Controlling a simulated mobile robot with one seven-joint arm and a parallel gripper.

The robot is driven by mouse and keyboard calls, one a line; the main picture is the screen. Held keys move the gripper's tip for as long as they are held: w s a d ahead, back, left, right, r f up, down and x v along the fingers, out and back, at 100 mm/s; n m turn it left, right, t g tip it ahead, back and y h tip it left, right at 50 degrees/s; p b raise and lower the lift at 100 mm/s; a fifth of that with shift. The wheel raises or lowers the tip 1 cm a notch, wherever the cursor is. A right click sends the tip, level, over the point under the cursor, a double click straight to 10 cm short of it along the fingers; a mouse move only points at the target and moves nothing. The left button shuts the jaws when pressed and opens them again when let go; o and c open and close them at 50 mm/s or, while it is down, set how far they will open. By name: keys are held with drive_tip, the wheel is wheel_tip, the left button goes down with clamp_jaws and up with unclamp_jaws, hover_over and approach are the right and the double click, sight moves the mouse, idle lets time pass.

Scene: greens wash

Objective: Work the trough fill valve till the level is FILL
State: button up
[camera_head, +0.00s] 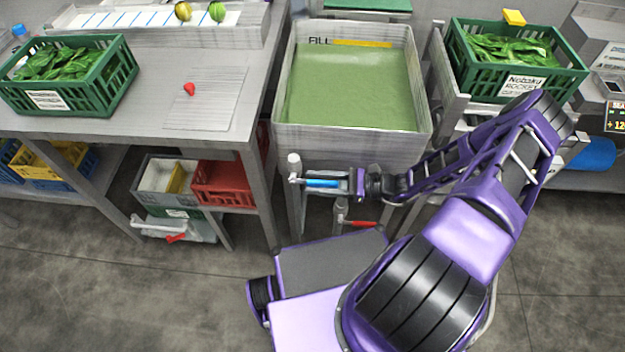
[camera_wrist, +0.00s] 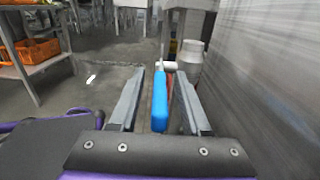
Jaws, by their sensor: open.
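The trough (camera_head: 350,145) stands at the centre with green liquid (camera_head: 348,92) in it. A FILL label (camera_head: 319,41) and a yellow strip (camera_head: 362,43) mark its back wall, above the liquid surface. Below the front wall is a valve with a white body (camera_head: 294,162) and a blue handle (camera_head: 322,183). My gripper (camera_head: 330,181) is open at the blue handle. In the wrist view the blue handle (camera_wrist: 160,102) lies between the two open fingers (camera_wrist: 158,100), with visible gaps. A second valve with a red handle (camera_head: 362,223) sits lower down.
A table (camera_head: 150,110) at left carries a green crate (camera_head: 118,75) of greens and a red item (camera_head: 189,89). Another green crate (camera_head: 575,75) stands at right. Red (camera_head: 225,185) and grey bins (camera_head: 160,190) sit on the lower shelf. The trough wall is close on the right in the wrist view.

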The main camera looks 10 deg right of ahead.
drive_tip(key=shift+w+a, duration=0.2)
drive_tip(key=shift+a, duration=0.3)
clamp_jaws()
idle(1.2)
